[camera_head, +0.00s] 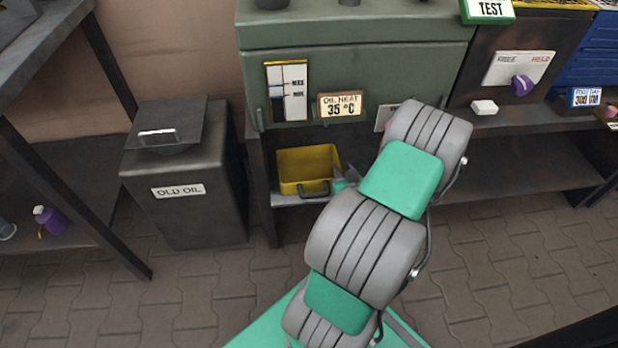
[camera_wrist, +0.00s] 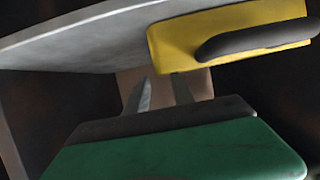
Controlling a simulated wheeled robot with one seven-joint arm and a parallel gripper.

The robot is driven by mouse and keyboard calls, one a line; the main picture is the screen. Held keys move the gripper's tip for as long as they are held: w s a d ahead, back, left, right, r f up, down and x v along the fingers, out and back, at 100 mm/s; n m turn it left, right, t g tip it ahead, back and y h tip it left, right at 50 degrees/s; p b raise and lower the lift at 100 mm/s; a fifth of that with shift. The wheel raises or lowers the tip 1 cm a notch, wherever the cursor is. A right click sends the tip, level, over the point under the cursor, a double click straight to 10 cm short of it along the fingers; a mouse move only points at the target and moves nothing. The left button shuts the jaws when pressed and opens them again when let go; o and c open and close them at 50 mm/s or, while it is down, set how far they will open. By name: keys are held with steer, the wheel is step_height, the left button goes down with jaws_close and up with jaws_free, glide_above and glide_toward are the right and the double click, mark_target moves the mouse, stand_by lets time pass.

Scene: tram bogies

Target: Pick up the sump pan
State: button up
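The sump pan appears to be the yellow pan (camera_head: 308,161) with a dark handle on its front, standing on the shelf under the green cabinet. In the wrist view the yellow pan (camera_wrist: 220,38) is at the upper right, with its dark handle across it. My gripper (camera_head: 349,178) is just right of the pan's front corner, partly hidden by my arm. In the wrist view my gripper (camera_wrist: 162,88) has two grey fingers standing apart, with nothing seen held between them. The fingertips are near the pan's edge and apart from the handle; contact cannot be told.
The shelf (camera_head: 500,165) runs right under the bench and is mostly bare. A dark OLD OIL bin (camera_head: 190,215) stands left of the pan. A dark rack (camera_head: 70,190) holding a purple bottle (camera_head: 48,220) is at the far left. The paved floor (camera_head: 480,260) in front is clear.

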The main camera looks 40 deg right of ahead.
mark_target(341, 167)
steer(key=b+x, duration=0.1)
steer(key=x, duration=0.3)
steer(key=shift+w+d+f, duration=0.1)
steer(key=shift+f, duration=0.15)
steer(key=shift+w+d, duration=0.25)
steer(key=shift+w, duration=0.1)
steer(key=shift+c, duration=0.3)
jaws_close()
stand_by(0.5)
